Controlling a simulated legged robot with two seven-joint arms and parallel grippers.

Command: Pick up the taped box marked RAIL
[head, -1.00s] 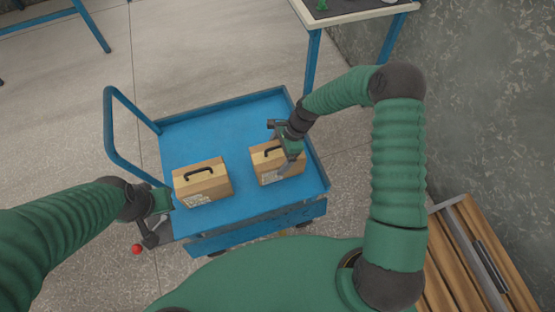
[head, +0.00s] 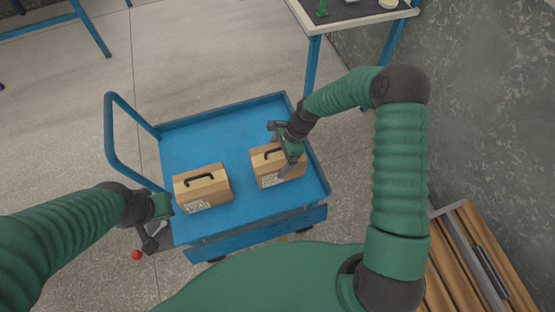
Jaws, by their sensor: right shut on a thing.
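Two cardboard boxes with black handles stand on the blue cart (head: 235,228). The left box (head: 215,190) has a pale label on its front and stands free. The right box (head: 266,165) also has a pale label low on its front. The lettering is too small to read, so I cannot tell which is marked RAIL. My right gripper (head: 284,150) is at the right box and is shut on it; its fingers partly hide the box's top and right side. My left gripper (head: 152,238) is off the cart's near left corner, apart from both boxes; its jaws are unclear.
The cart has a raised rim and a blue push handle (head: 109,135) at its left. A small red ball (head: 136,255) is by my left gripper. A table (head: 345,20) stands at the back right, and a slatted wooden piece (head: 470,260) at the lower right. The cart's far left is clear.

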